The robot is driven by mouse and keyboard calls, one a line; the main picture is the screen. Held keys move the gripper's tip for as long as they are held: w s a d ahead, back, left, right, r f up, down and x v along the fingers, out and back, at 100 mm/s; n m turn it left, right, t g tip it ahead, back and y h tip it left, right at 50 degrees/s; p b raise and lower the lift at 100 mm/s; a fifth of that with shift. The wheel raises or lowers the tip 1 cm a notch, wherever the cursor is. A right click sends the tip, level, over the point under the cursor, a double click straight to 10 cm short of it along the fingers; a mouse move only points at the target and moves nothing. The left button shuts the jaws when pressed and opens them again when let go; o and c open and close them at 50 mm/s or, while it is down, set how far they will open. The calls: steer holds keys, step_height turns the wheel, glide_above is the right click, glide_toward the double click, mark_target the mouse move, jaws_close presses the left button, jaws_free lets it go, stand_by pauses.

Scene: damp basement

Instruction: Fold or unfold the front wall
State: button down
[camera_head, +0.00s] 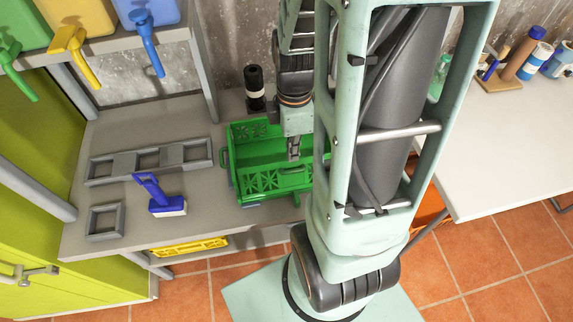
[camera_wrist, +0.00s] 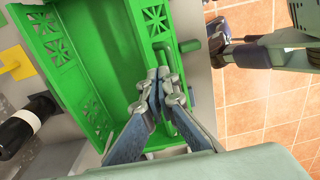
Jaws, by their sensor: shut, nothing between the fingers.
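A green crate (camera_head: 240,160) with cut-out patterned walls stands on the grey bench, partly hidden by my arm. Its front wall (camera_head: 265,187) is along the side nearest the bench's front edge. Its exact tilt is hard to tell. In the wrist view the crate's smooth green inside (camera_wrist: 105,50) fills the middle, with a patterned wall at left. My gripper (camera_head: 293,153) is shut and empty, pointing down over the crate near the front wall. In the wrist view the closed fingertips (camera_wrist: 158,82) are beside a green bar at the crate's front side; contact cannot be told.
A dark bottle with a white band (camera_head: 255,88) stands behind the crate. A blue-handled brush (camera_head: 165,198) and grey frames (camera_head: 150,160) lie left on the bench. Coloured containers hang above at left. A white table (camera_head: 500,130) is at right.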

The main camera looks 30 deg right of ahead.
mark_target(292, 165)
step_height(292, 165, up, 7)
steer(key=p, duration=0.5)
steer(key=shift+r, duration=0.2)
steer(key=shift+w, duration=0.15)
steer(key=w+d+f+m+b, duration=0.1)
steer(key=w+f+m+b, duration=0.4)
steer(key=f+b, duration=0.4)
steer(key=shift+w+d+f+m+b, duration=0.15)
steer(key=shift+w+d+m+b, duration=0.25)
steer(key=shift+m, duration=0.1)
stand_by(1.3)
